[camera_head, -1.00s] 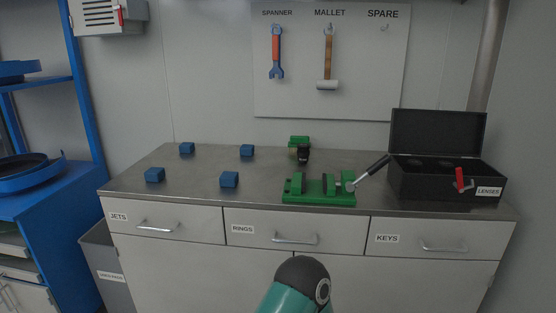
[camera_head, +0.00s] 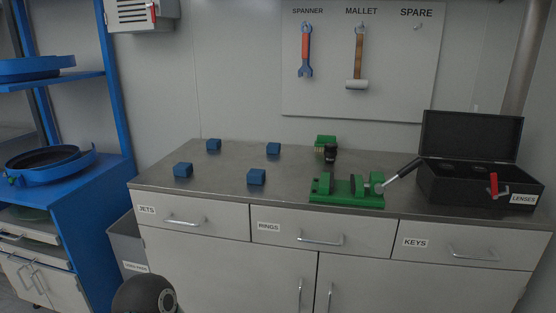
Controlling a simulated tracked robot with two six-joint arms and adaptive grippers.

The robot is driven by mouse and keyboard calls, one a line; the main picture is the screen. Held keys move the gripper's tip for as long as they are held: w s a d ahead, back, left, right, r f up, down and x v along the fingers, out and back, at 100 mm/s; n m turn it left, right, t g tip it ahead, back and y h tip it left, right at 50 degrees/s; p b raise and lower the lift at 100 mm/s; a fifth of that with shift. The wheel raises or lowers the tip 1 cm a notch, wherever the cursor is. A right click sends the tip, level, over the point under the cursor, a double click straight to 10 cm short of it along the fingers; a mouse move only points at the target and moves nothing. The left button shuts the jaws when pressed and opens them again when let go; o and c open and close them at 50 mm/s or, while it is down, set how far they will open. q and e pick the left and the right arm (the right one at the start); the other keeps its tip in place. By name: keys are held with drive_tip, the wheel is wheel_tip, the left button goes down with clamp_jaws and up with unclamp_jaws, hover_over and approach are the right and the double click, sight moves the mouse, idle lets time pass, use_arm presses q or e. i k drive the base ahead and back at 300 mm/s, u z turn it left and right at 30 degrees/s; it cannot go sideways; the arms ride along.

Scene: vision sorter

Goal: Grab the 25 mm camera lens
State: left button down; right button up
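A black case (camera_head: 470,187) labelled LENSES stands open at the right end of the metal bench, its lid raised at the back. Dark round shapes show inside it, but I cannot read a size on any. A small black cylinder (camera_head: 330,153), perhaps a lens, is at the front of a green block (camera_head: 325,141) at the back of the bench. Neither gripper is in view; only a dark rounded part of my arm shows at the bottom left.
A green vice (camera_head: 345,190) with a dark handle sits at the bench front, beside the case. Several blue blocks (camera_head: 256,177) stand on the left half of the bench (camera_head: 220,165). Drawers labelled JETS, RINGS and KEYS are shut. A spanner (camera_head: 305,50) and mallet (camera_head: 358,60) hang behind.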

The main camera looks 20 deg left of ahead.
sight(330, 151)
drive_tip(key=u, duration=0.25)
drive_tip(key=i, duration=1)
drive_tip(key=z, duration=0.1)
drive_tip(key=k, duration=0.5)
drive_tip(key=z, duration=0.8)
drive_tip(key=i, duration=0.15)
drive_tip(key=u, duration=2.9)
drive_tip(key=k, duration=0.45)
